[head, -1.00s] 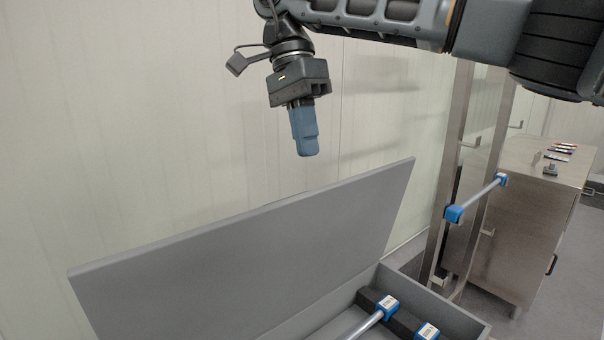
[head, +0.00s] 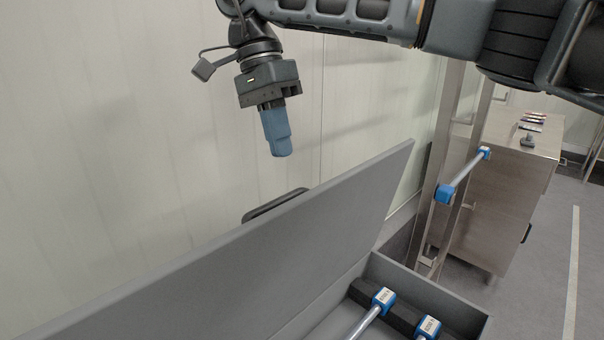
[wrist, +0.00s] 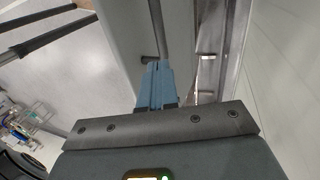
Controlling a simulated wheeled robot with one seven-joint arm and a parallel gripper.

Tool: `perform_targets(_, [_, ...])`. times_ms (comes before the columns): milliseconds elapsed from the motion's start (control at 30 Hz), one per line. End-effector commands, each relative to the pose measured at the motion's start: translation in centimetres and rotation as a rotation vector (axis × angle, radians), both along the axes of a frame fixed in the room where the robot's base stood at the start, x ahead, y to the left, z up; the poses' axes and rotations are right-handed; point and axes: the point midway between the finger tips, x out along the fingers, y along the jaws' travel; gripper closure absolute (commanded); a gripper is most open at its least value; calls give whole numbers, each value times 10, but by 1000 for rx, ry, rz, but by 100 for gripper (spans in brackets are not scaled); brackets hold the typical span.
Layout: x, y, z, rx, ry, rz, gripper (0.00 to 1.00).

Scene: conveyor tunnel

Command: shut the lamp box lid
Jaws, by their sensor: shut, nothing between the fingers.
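The lamp box lid (head: 270,250) is a long grey panel standing open, raised at a steep tilt along the wall side of the box. The grey lamp box (head: 440,302) is open at the lower right, and lamps with blue end caps (head: 384,298) lie inside it. My gripper (head: 280,152) has blue fingers pressed together and holds nothing. In the head view it hangs above the lid's top edge, on the wall side, apart from the lid. In the wrist view the shut fingers (wrist: 156,75) show at the centre.
A pale panelled wall (head: 120,120) stands close behind the lid. A dark handle-like loop (head: 275,205) shows behind the lid's top edge. A metal frame with a blue-capped lamp (head: 465,175) and a steel cabinet (head: 510,190) stand to the right. Open floor lies at far right.

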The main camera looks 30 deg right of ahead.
Motion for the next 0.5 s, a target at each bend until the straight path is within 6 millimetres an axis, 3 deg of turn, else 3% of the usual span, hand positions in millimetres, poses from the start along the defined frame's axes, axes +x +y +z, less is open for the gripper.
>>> perform_targets(233, [-15,-5,-44,2,2,1,100])
perform_targets(500, [-44,-14,-47,0,0,1,100])
